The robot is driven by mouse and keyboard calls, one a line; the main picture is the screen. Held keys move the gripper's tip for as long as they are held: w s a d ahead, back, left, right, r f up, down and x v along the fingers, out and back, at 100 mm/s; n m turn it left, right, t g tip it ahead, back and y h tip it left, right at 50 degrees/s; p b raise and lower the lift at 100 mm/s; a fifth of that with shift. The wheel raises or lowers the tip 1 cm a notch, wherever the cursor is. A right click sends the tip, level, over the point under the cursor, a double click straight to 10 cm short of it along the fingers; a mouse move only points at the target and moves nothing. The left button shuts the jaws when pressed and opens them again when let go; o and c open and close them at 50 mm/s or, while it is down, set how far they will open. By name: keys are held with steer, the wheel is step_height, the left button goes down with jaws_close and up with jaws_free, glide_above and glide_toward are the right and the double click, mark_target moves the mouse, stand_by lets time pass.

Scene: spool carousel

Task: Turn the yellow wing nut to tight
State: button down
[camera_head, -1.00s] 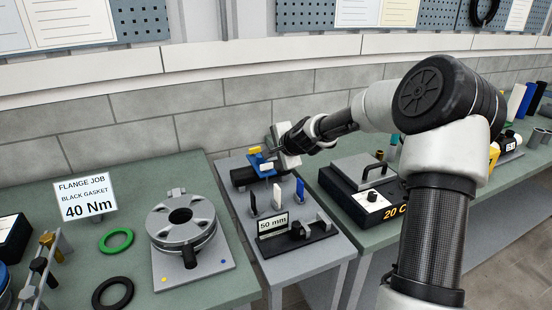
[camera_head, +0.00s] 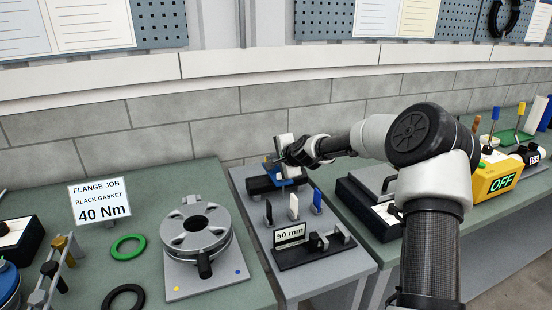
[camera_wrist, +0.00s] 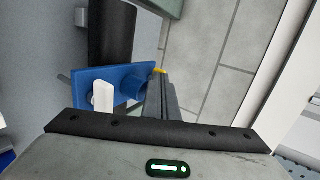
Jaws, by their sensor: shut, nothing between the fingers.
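The yellow wing nut (camera_wrist: 160,71) shows only as a small yellow edge in the wrist view, right at the tips of my gripper (camera_wrist: 161,80). The fingers hide the rest of it, so I cannot tell whether they touch it. It sits by the round boss of a blue clamp (camera_wrist: 82,88), which has a white piece on it and lies against a black cylinder (camera_wrist: 112,35). In the head view my gripper (camera_head: 279,160) is over the blue clamp (camera_head: 291,181), and the nut is not clearly visible. The fingers are shut and empty.
A 50 mm sign (camera_head: 290,234) and upright black, white and blue pieces stand in front of the clamp. A grey flange (camera_head: 197,235) is to the left. A dark box (camera_head: 368,205) and a yellow OFF box (camera_head: 495,180) are to the right.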

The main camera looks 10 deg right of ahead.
stand_by(0.3)
steer(key=shift+w+a+r+m+h+p, duration=0.1)
steer(key=shift+w+a+m+h+p, duration=0.15)
steer(key=shift+a+m+h+p, duration=0.25)
steer(key=shift+w+d+h, duration=0.1)
steer(key=shift+d+h, duration=0.05)
steer(key=shift+h, duration=0.15)
steer(key=shift+w+r, duration=0.1)
steer(key=shift+r, duration=0.1)
steer(key=shift+d, duration=0.1)
